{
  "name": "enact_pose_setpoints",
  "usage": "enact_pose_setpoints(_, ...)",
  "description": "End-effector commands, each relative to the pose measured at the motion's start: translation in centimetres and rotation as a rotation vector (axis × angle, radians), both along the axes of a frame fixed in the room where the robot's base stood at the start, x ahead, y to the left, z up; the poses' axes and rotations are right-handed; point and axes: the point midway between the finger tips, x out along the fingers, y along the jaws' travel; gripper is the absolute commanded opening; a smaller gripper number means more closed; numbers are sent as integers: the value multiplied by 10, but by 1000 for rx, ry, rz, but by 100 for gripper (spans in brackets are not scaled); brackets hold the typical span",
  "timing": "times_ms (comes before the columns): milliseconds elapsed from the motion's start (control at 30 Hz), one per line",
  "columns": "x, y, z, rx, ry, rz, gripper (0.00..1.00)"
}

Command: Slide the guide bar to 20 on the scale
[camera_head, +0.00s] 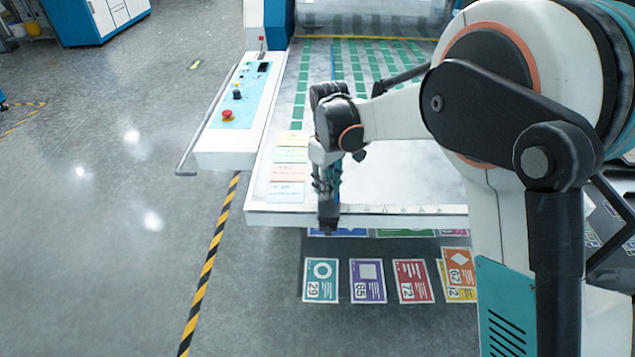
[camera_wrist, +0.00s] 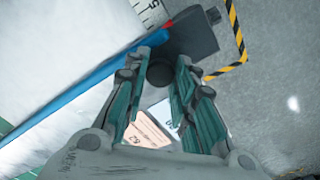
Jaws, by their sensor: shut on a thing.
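The guide bar is a thin blue bar (camera_head: 333,65) (camera_wrist: 85,82) across the white table. Its front end carries a dark block (camera_head: 327,217) (camera_wrist: 192,32) at the table's front edge, and a red mark shows beside the block in the wrist view. A dark round knob (camera_wrist: 160,74) sits at the block. My gripper (camera_head: 327,180) is shut on this knob; its fingers lie on both sides of it in the wrist view. The scale (camera_head: 400,209) (camera_wrist: 148,13) runs along the front edge, mostly right of the bar. Its numbers are too small to read.
A control panel (camera_head: 240,95) with a red button and a side rail stands left of the table (camera_head: 400,185). Paper notes (camera_head: 287,172) lie left of the bar. Several coloured cards (camera_head: 367,280) lie below the front edge. Green patches cover the table farther back.

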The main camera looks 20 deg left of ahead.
Motion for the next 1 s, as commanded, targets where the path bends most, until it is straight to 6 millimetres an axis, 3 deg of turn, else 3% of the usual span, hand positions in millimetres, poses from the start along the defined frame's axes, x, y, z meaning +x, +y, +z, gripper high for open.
enact_pose_setpoints(300,21,-87,1,-1,0,-6,0)
enact_pose_setpoints(500,32,-133,1,-2,0,-6,0)
enact_pose_setpoints(733,39,-162,0,-1,0,-2,0)
enact_pose_setpoints(1000,41,-169,0,-1,0,-1,0)
